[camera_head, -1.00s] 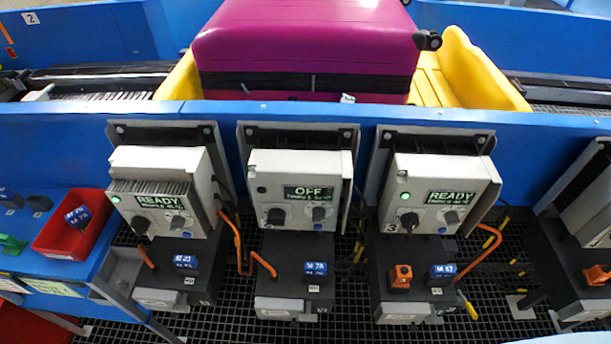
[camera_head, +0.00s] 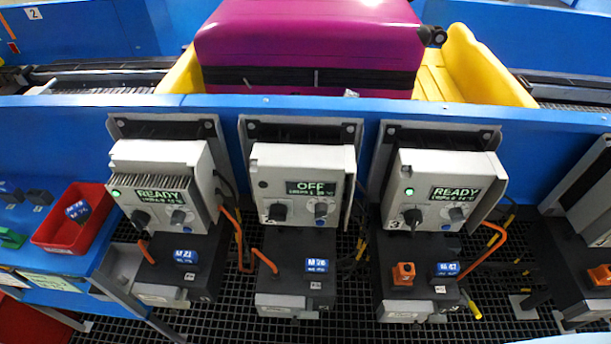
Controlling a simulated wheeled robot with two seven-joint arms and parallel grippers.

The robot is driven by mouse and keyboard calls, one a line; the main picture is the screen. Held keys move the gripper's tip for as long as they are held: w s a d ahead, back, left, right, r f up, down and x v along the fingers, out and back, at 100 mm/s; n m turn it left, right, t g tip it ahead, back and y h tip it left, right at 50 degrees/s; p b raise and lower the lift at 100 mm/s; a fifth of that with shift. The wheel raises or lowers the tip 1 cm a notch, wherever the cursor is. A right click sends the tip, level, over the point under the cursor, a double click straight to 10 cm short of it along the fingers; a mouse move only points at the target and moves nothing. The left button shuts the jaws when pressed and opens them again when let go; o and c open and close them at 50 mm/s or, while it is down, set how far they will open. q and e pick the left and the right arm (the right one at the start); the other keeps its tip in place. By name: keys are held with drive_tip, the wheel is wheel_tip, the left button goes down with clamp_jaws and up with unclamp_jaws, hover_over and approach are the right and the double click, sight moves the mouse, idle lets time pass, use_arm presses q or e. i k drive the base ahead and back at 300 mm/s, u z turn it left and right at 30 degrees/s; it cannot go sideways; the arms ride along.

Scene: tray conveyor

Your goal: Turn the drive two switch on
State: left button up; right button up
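The drive two box (camera_head: 290,160) is the middle of three grey drive units on the blue wall. Its display (camera_head: 311,188) reads OFF, and its indicator lamp at upper left is dark. A black rotary switch (camera_head: 277,212) sits at its lower left, beside a small 2, and a blue-grey knob (camera_head: 321,208) sits at its lower right. Neither of my grippers shows in the head view.
The left drive (camera_head: 160,153) and right drive (camera_head: 440,165) read READY with green lamps. Orange cables loop between the lower boxes. A red bin (camera_head: 60,247) stands at left. A purple suitcase (camera_head: 310,45) lies on a yellow tray (camera_head: 470,65) behind the wall.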

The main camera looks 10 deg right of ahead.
sight(277, 212)
drive_tip(key=z, duration=2.35)
drive_tip(key=k, duration=1.15)
drive_tip(key=u, duration=1.7)
drive_tip(key=i, duration=0.5)
drive_tip(key=u, duration=0.05)
